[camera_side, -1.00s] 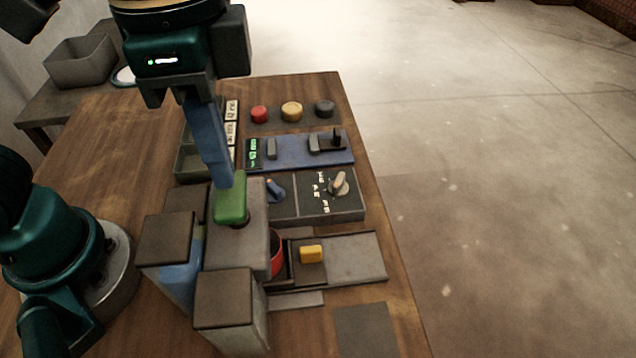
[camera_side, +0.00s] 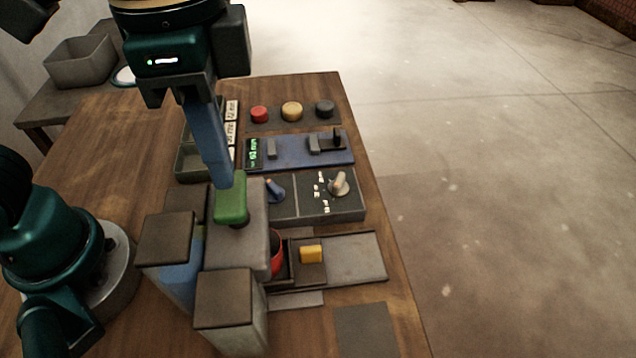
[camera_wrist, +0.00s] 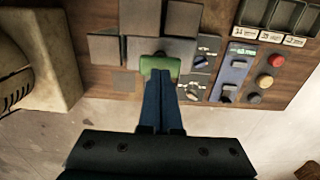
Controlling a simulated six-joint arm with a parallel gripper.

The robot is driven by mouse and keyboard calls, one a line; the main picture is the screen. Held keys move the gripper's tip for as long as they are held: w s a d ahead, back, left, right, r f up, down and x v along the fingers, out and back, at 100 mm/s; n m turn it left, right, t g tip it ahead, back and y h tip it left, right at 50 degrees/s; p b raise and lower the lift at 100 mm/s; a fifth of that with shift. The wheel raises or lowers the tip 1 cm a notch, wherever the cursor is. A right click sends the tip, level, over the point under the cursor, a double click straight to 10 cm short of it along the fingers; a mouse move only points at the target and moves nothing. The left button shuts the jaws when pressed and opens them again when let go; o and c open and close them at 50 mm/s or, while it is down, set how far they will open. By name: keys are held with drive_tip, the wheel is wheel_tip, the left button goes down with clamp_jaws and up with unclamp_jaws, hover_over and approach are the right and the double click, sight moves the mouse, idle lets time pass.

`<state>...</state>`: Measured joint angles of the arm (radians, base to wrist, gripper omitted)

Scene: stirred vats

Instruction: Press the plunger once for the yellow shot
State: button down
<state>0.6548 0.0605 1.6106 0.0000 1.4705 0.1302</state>
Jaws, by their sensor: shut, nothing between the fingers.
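A green cap (camera_side: 231,207), seemingly the plunger's top, stands on a grey block (camera_side: 254,240) among the dark-lidded vats. My gripper (camera_side: 229,181) points down with its blue fingers together and nothing between them. The fingertips are at the top of the green cap and appear to touch it; whether they press on it I cannot tell. In the wrist view the closed fingertips (camera_wrist: 161,80) lie over the near edge of the green cap (camera_wrist: 160,65). A yellow knob (camera_side: 311,254) sits on a sliding plate right of the block.
Dark-lidded posts (camera_side: 166,239) stand close to the block. A red vessel (camera_side: 277,253) shows partly behind it. A dark dial panel (camera_side: 330,207), a blue slider panel (camera_side: 292,155) and red, yellow and black buttons (camera_side: 291,111) lie farther back.

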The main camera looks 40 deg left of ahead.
sight(229, 191)
drive_tip(key=shift+f, duration=0.35)
drive_tip(key=shift+f, duration=1.55)
drive_tip(key=shift+r, duration=4.55)
